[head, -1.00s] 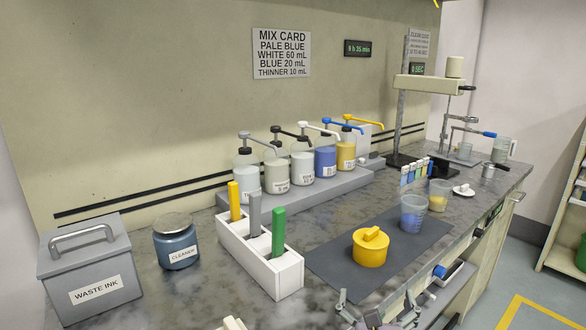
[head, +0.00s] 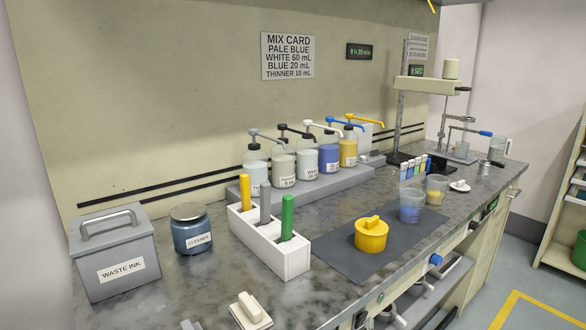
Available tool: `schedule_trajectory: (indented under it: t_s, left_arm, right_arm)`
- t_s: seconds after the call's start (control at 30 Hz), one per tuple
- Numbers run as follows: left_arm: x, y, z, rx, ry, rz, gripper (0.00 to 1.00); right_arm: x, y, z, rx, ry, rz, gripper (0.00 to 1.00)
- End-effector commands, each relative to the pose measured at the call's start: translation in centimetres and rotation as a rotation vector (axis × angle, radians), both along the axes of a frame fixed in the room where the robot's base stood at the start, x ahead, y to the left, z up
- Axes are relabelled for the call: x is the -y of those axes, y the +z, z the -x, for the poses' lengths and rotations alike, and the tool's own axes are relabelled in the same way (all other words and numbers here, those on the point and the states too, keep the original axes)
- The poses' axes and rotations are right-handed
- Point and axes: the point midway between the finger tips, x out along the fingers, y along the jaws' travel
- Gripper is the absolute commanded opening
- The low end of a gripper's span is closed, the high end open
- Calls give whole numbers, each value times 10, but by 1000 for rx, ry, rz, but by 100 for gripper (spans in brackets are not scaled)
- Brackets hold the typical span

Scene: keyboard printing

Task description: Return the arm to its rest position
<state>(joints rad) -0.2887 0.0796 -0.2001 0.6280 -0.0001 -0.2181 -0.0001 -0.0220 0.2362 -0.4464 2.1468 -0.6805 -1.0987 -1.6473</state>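Neither gripper shows clearly in the head view. A small grey piece (head: 187,325) is cut off by the bottom edge at the left, and a darker grey piece (head: 360,320) shows low at the counter's front edge. I cannot tell what either one is. No arm is visible above the counter (head: 330,290).
On the counter are a waste ink box (head: 117,255), a cleaner jar (head: 191,231), a white rack (head: 285,262) and a cream handled block (head: 250,310). A yellow lidded pot (head: 371,237) and a blue-tinted cup (head: 411,208) stand on a dark mat (head: 340,265). Pump bottles stand behind.

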Motion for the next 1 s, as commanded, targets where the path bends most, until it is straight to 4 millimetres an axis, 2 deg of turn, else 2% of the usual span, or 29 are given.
schedule_trajectory:
  t_s: [0.17,0.3,0.5,0.7,0.9,1.0]
  left_arm:
    - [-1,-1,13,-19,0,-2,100]
    - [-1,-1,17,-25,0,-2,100]
    - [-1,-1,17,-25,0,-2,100]
    - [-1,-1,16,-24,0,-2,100]
    - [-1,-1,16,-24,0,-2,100]
    - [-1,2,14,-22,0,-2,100]
  right_arm:
    - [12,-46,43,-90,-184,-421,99]
    - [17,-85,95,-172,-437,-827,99]
    - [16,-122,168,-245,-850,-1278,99]
    - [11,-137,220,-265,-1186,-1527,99]
    - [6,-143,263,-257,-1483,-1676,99]
    - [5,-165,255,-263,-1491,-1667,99]
